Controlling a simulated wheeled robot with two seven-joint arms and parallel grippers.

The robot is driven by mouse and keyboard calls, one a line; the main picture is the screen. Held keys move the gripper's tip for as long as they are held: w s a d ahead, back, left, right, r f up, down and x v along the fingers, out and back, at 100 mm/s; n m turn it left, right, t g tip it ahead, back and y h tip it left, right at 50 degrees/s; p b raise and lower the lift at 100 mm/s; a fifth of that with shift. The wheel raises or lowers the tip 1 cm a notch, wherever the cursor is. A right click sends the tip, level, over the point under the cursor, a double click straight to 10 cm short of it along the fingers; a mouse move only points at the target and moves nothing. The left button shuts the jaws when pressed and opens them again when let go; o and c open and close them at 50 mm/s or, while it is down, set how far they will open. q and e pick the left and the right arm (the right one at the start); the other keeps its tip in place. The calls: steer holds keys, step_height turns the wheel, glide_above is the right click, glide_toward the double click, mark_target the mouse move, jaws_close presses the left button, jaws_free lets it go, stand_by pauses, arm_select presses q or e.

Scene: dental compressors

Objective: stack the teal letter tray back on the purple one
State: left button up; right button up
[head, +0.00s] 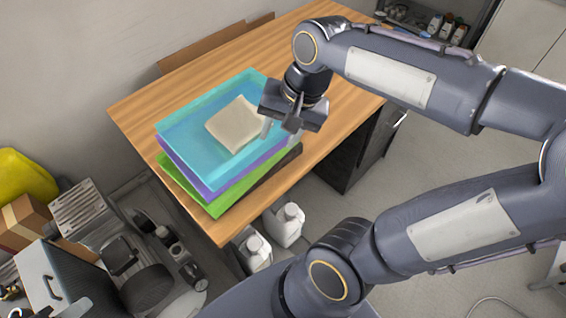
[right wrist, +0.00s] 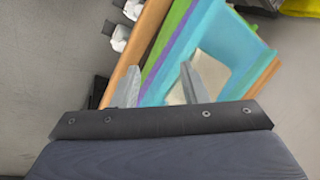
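The teal letter tray (head: 190,118) is the top one of a stack on the wooden table in the head view. A cream stack of paper or cloth (head: 235,124) lies in it. The purple tray (head: 190,178) shows directly under it, and a green tray (head: 212,207) is at the bottom. My right gripper (head: 281,133) is over the teal tray's right side, fingers down and apart. In the right wrist view the teal tray (right wrist: 222,38) shows beyond the two spread fingers, its near wall lined up between them. Contact cannot be told. My left gripper is not in view.
The wooden table (head: 330,85) has free room behind and right of the stack. White jugs (head: 288,224) stand on the floor by its front edge. Boxes and equipment (head: 95,215) crowd the floor at left. A wall borders the table's back left.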

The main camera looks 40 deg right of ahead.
steer(key=s+a+f+n+t+y, duration=0.1)
steer(key=s+a+f+n+t, duration=0.2)
steer(key=s+n, duration=0.4)
steer(key=shift+s+a+f+n, duration=0.2)
steer(key=shift+a+f+n, duration=0.1)
steer(key=shift+a, duration=0.4)
stand_by(0.4)
